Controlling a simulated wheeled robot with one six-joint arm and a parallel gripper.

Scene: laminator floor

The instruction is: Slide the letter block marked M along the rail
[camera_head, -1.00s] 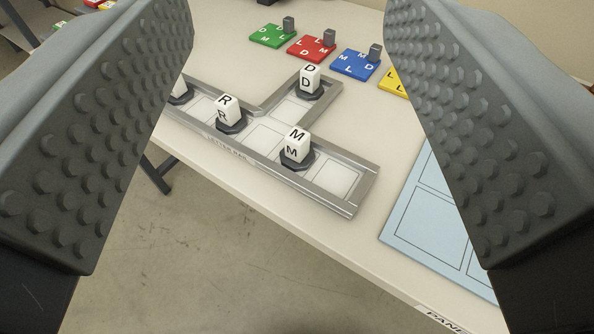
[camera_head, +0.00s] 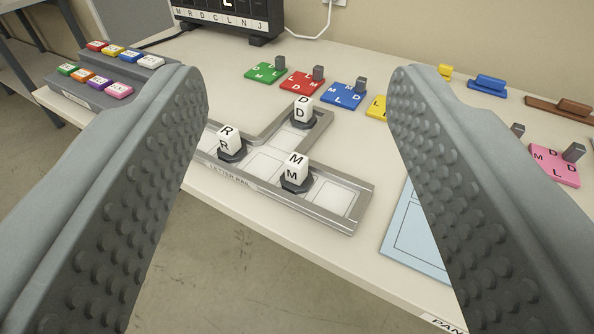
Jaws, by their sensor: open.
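The white letter block marked M (camera_head: 295,168) sits on a dark base in the metal letter rail (camera_head: 340,227), near the rail's right end. One empty white cell lies to its right. A block marked R (camera_head: 227,138) stands in the rail to its left, and a block marked D (camera_head: 302,108) stands in the side branch behind. My gripper (camera_head: 300,85) is open and empty, its two studded grey jaws wide apart. The blocks show between the jaws and beyond them, touching neither. The left end of the rail is hidden behind the left jaw.
Coloured letter tiles, among them green (camera_head: 265,73), red (camera_head: 302,82) and blue (camera_head: 343,95), lie behind the rail. A light-blue panel (camera_head: 402,245) lies at right. A rack of coloured keys (camera_head: 110,75) stands at left, and a dark display (camera_head: 230,18) at the back.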

